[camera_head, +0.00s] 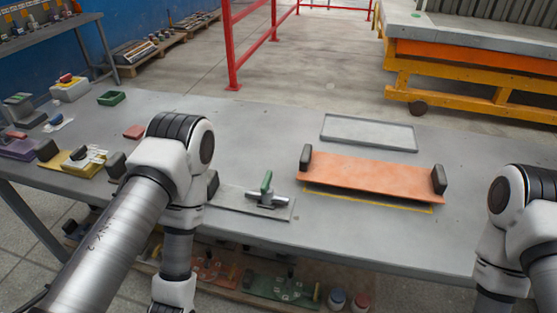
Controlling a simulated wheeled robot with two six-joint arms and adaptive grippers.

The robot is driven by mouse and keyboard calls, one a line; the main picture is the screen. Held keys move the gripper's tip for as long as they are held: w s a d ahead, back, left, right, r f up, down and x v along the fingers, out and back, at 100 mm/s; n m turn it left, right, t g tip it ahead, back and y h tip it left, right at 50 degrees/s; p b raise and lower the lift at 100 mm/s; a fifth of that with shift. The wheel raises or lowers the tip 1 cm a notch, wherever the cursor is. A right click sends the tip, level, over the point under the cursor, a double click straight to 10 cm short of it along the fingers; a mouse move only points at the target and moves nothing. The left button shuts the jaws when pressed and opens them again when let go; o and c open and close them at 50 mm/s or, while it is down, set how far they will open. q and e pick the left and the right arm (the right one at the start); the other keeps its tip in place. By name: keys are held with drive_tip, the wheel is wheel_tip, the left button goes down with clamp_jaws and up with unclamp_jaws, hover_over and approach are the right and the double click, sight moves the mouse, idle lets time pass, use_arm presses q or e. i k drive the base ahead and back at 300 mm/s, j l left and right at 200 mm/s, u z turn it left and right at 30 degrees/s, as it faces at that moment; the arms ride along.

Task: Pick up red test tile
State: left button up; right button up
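A small flat red tile (134,131) lies on the grey table, left of centre, just behind my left arm's elbow. It lies flat and apart from other things. My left arm enters from the left and bends down at the front of the table; its gripper is outside the picture. My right arm shows at the right edge, and its gripper is also outside the picture.
A larger orange panel (375,175) with black end blocks lies at centre right. Behind it is a shallow grey tray (369,132). A green-handled tool (266,188) rests on a grey plate. A green tray (112,98) stands at left. Table's right end is mostly clear.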

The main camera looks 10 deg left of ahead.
sight(136, 132)
drive_tip(key=u, duration=1.4)
drive_tip(key=i+j, duration=0.35)
drive_tip(key=j+u, duration=0.05)
drive_tip(key=j, duration=0.05)
